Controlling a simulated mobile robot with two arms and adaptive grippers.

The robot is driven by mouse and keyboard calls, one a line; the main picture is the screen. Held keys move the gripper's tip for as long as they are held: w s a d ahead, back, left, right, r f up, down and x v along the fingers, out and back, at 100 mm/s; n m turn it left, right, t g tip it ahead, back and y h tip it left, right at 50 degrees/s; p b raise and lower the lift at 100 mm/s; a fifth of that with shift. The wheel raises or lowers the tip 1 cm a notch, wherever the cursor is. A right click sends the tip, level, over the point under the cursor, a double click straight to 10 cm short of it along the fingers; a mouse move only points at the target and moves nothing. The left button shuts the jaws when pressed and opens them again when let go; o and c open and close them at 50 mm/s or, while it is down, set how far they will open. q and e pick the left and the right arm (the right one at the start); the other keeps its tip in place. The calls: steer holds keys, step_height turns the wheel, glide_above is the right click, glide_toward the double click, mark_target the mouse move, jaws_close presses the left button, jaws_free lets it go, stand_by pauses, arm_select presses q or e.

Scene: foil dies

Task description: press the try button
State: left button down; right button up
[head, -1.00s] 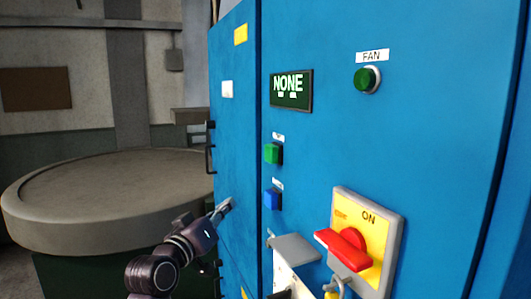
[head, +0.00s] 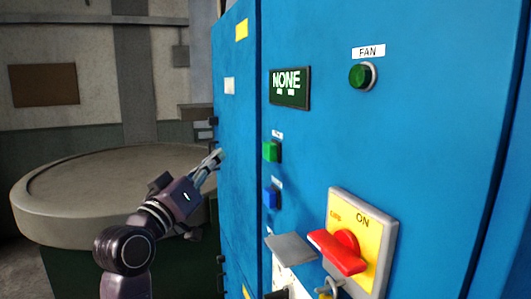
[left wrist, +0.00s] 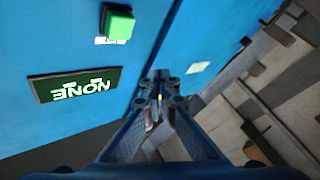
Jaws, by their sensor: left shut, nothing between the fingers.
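The green button (left wrist: 118,25) also shows at the top of the left wrist view, near an upside-down display. My left gripper (head: 214,161) is shut and empty, left of the green button and apart from it in the head view. Its closed fingertips (left wrist: 160,82) show in the wrist view. My right gripper is not in view.
The display (head: 290,88) reads NONE. A green round FAN button (head: 362,76) is at upper right. A red rotary switch (head: 338,252) on a yellow plate and a grey flap (head: 290,246) jut out below. A round table (head: 60,190) stands at left.

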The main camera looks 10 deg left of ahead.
mark_target(264, 148)
arm_select(q)
steer(key=w+d, duration=0.4)
steer(key=d, duration=0.2)
steer(key=shift+w+d, duration=0.3)
steer(key=shift+d, duration=0.1)
steer(key=shift+d+p, duration=0.1)
steer(key=shift+p, duration=0.25)
stand_by(0.9)
steer(key=shift+w+d, duration=0.25)
steer(key=shift+w+d+p, duration=0.3)
steer(key=shift+d+p, duration=0.05)
steer(key=shift+d, duration=0.15)
stand_by(0.8)
steer(key=shift+s+a, duration=0.1)
steer(key=shift+a, duration=0.05)
stand_by(0.3)
steer(key=shift+s+a, duration=0.4)
steer(key=shift+a, duration=0.25)
